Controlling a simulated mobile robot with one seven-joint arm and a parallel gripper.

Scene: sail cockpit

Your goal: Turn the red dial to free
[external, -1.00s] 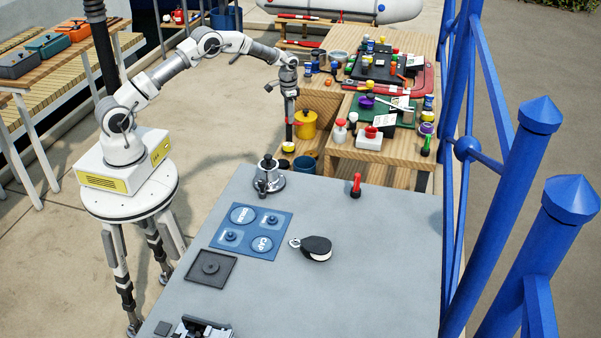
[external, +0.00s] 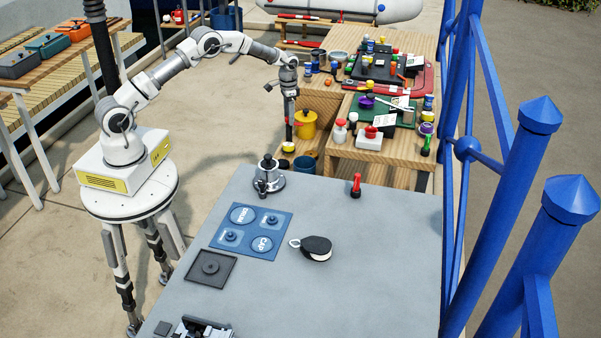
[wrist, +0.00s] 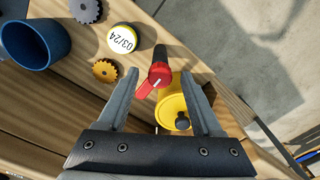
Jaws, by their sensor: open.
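A round red dial (wrist: 160,72) with a white line on its face shows in the wrist view, with a red arm at its lower left and a black cylindrical part behind it. In the external view a small patch of red shows beside my fingers, but I cannot tell if it is the dial. My gripper (wrist: 161,76) is open and empty, pointing down, with one finger on either side of the dial in the wrist picture. I see no clear contact. In the external view my gripper (external: 289,136) hangs over the low wooden shelf. I cannot read any markings around the dial.
A yellow pot (wrist: 173,112) with a black knob stands close beside the dial. The grey table (external: 340,285) is in front, and a crowded wooden bench (external: 345,162) stands right.

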